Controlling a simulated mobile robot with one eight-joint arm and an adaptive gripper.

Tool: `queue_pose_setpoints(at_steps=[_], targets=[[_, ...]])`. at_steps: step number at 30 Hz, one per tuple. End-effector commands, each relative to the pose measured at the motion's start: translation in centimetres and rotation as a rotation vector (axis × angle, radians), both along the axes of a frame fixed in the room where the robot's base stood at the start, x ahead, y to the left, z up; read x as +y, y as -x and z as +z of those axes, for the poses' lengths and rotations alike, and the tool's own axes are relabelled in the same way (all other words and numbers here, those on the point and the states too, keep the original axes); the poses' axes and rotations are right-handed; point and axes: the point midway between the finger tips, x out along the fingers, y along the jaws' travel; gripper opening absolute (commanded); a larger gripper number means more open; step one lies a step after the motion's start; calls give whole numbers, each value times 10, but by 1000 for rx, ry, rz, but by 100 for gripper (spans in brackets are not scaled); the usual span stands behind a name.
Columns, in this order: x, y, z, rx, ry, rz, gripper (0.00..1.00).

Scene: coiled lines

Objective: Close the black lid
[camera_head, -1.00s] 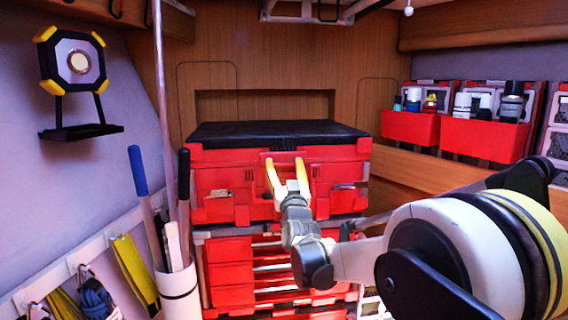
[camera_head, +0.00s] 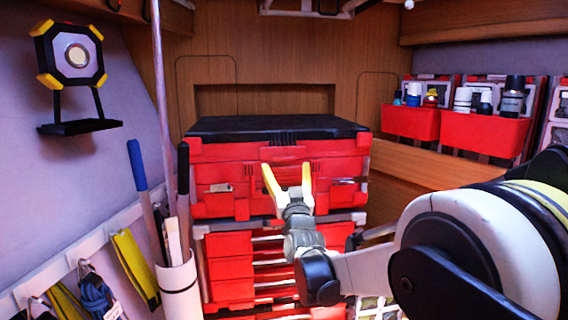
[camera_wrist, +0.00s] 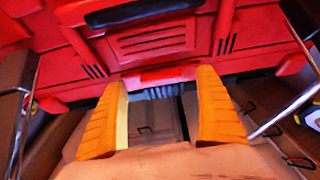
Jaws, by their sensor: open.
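The black lid (camera_head: 275,128) lies flat across the top of a red toolbox (camera_head: 225,165) in the head view. From here I cannot tell whether it is fully shut. My gripper (camera_head: 287,175) has yellow fingers, spread apart and empty, in front of the toolbox's front face and below the lid. In the wrist view my gripper (camera_wrist: 160,105) shows open below a red front panel with slots (camera_wrist: 150,42). A dark bar (camera_wrist: 145,12) sits at the top of that view; I cannot tell if it is part of the lid.
Red drawers (camera_head: 230,270) stand under the toolbox. A white holder (camera_head: 180,285) with long-handled tools stands at left. Red bins (camera_head: 485,135) with bottles sit on the right shelf. A lamp (camera_head: 75,55) hangs on the left wall. Room above the lid is clear.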

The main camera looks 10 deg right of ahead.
Motion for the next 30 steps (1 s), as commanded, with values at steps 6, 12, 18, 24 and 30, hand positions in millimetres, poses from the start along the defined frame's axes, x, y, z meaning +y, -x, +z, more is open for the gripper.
queue_pose_setpoints(at_steps=[6,12,18,24,30], targets=[[0,46,-20,0,1,0,83],[-1,71,-30,1,0,0,83],[-1,76,-33,1,1,0,83],[-1,76,-33,2,1,0,83],[-1,90,-44,128,16,30,83]])
